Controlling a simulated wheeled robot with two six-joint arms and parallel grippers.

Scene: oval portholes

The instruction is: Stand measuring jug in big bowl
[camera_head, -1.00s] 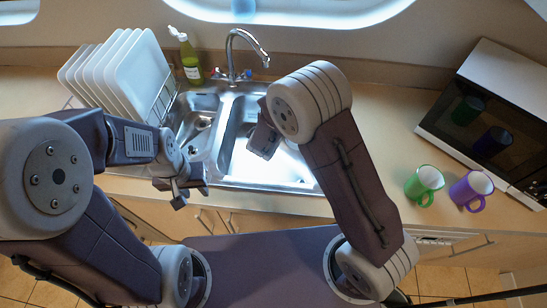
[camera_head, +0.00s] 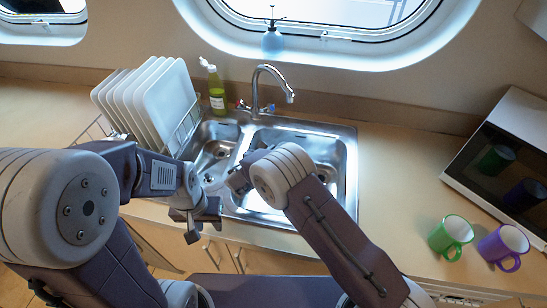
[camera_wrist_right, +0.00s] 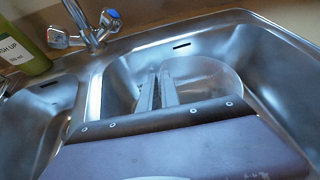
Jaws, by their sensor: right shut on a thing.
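A clear, round-edged thing (camera_wrist_right: 212,78), which looks like the measuring jug, shows just beyond my right gripper (camera_wrist_right: 158,90) in the right wrist view. The two fingers are close together and shut on it, over the sink. In the head view my right gripper (camera_head: 236,181) is above the front part of the sink, near the divider, partly hidden by its own wrist. My left gripper (camera_head: 200,226) hangs in front of the sink's left front edge; its jaw opening is unclear and I see nothing in it. I cannot make out a big bowl.
The steel sink (camera_head: 347,165) has two basins and a tap (camera_head: 268,85) behind. A rack of white plates (camera_head: 150,95) and a green soap bottle (camera_head: 217,92) stand left. A green mug (camera_head: 449,236), a purple mug (camera_head: 502,246) and a microwave (camera_head: 505,165) stand right.

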